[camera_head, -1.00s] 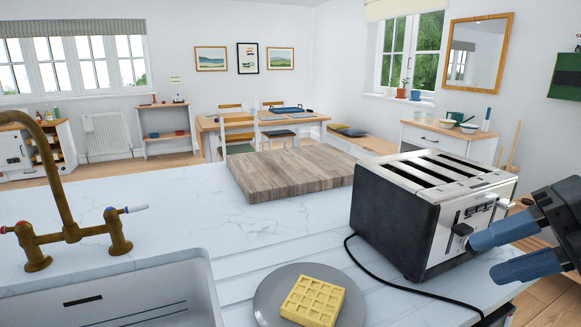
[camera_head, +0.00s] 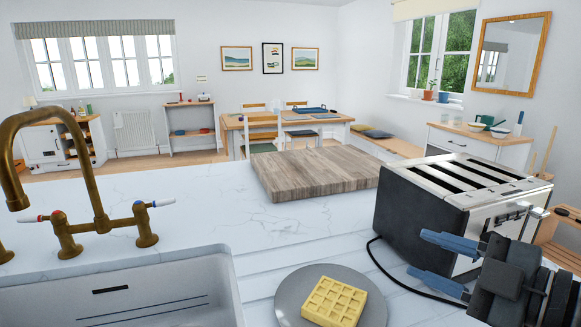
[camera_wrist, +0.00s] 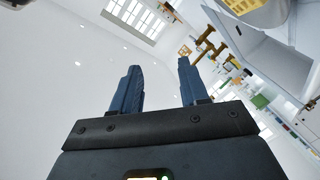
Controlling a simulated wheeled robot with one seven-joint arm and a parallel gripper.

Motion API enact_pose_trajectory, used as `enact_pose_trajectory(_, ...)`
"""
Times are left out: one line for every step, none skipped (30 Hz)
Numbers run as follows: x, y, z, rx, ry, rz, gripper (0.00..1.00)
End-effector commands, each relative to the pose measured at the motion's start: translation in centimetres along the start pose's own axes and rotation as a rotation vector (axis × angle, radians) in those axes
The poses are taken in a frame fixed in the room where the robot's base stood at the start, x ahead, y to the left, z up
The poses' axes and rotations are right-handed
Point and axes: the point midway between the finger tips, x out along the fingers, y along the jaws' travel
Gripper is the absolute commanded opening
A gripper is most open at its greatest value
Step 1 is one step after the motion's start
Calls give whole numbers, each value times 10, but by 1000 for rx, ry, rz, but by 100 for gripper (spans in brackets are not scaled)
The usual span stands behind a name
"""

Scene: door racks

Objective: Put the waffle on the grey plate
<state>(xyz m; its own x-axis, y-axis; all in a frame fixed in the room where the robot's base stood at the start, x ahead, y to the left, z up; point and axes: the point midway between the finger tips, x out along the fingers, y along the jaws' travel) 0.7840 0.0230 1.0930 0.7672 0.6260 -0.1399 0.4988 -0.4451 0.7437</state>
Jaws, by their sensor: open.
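The yellow square waffle (camera_head: 334,302) lies flat on the round grey plate (camera_head: 290,296) on the counter, at the bottom middle of the head view. My gripper (camera_head: 420,255) is open and empty, to the right of the plate and in front of the toaster, apart from the waffle. Its blue fingers point left in the head view. In the wrist view the open fingers (camera_wrist: 158,67) have nothing between them. A yellow patch, apparently the waffle (camera_wrist: 242,5), is cut off at the top right there.
A black and silver toaster (camera_head: 425,215) stands right of the plate, its dark cable running across the counter. A wooden board (camera_head: 318,170) lies behind. A sink (camera_head: 150,290) and brass tap (camera_head: 95,205) are at left.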

Motion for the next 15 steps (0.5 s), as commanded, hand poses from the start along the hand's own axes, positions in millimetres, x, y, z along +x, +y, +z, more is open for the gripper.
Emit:
enact_pose_trajectory(5, -13, 0, 93, -8, 42, 44)
enact_pose_trajectory(6, -18, 2, 144, -18, 70, 44)
enact_pose_trajectory(8, -26, 4, 212, -32, 105, 44)
enact_pose_trajectory(8, -33, 6, 262, -42, 131, 44)
enact_pose_trajectory(8, -40, 7, 311, -53, 155, 44)
enact_pose_trajectory(8, -49, 10, 373, -69, 188, 44)
enact_pose_trajectory(7, -56, 12, 419, -82, 211, 44)
enact_pose_trajectory(5, -64, 14, 464, -96, 234, 44)
enact_pose_trajectory(2, -76, 17, 523, -114, 263, 44)
enact_pose_trajectory(0, -84, 19, 565, -129, 286, 44)
enact_pose_trajectory(-3, -93, 21, 605, -143, 306, 44)
enact_pose_trajectory(-8, -105, 24, 655, -164, 334, 44)
enact_pose_trajectory(-12, -115, 26, 691, -180, 354, 44)
enact_pose_trajectory(-17, -124, 27, 724, -196, 374, 44)
enact_pose_trajectory(-24, -137, 29, 767, -218, 400, 44)
